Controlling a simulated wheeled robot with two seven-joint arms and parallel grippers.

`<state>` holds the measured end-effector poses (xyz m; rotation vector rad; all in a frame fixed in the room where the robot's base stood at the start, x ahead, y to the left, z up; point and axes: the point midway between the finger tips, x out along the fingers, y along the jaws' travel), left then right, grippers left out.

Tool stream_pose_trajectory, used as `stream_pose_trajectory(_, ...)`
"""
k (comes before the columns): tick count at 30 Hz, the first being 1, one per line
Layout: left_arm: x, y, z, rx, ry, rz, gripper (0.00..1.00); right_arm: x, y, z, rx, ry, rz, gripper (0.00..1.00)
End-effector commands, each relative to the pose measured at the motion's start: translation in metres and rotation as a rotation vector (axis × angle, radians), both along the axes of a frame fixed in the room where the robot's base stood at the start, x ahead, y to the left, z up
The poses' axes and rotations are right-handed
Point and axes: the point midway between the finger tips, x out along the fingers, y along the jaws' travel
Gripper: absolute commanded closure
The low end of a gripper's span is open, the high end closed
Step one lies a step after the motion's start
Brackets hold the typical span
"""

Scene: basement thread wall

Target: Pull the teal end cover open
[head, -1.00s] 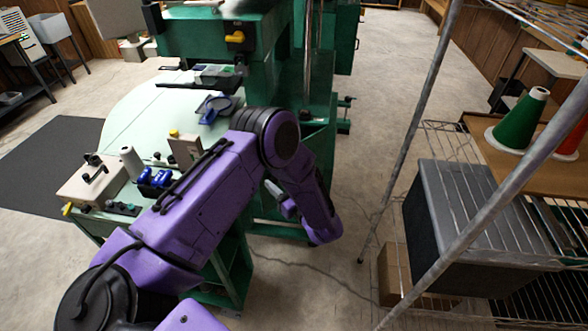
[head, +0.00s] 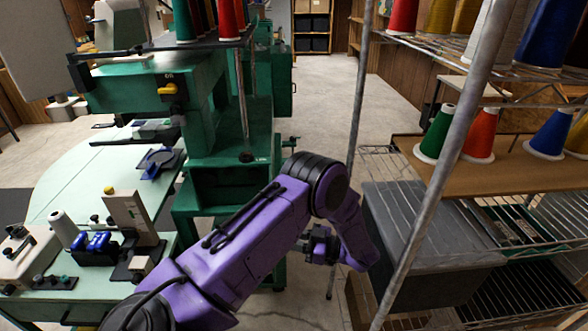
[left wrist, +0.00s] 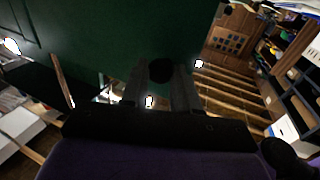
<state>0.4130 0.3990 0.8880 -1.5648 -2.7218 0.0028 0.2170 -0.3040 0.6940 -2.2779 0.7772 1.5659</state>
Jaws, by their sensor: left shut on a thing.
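The teal end cover shows as a broad dark green panel (left wrist: 100,35) across the top of the left wrist view. A round black knob (left wrist: 161,70) sits at its lower edge, between the fingers of my left gripper (left wrist: 161,80), which is shut on it. In the head view my left gripper (head: 310,252) is beside the right end of the green machine (head: 225,130), low down. My arm hides part of the machine there, and I cannot pick out the cover or how far it stands open. My right gripper is in neither view.
A wire rack (head: 478,72) with thread cones and a dark grey box (head: 410,225) stands close on the right of my left arm. The machine's pale table (head: 85,185) carries small fittings at left. Bare floor (head: 330,100) runs between machine and rack.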

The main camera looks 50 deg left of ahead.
Motion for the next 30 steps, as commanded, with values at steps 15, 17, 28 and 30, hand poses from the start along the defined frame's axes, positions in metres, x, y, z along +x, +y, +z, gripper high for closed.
stream_pose_trajectory(15, 0.0064, 0.0102, 0.0063, 0.009, -0.014, 0.002, 1.00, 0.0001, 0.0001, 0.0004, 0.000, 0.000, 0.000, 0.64)
stream_pose_trajectory(17, 0.0066, 0.0101, 0.0064, 0.009, -0.014, 0.002, 1.00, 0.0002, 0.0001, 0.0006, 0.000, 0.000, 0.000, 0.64)
stream_pose_trajectory(28, 0.0049, 0.0069, 0.0037, 0.007, -0.008, 0.004, 0.46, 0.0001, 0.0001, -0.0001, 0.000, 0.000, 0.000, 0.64)
stream_pose_trajectory(30, 0.0045, 0.0066, 0.0033, 0.006, -0.007, 0.005, 0.46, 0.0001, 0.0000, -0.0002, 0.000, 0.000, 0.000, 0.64)
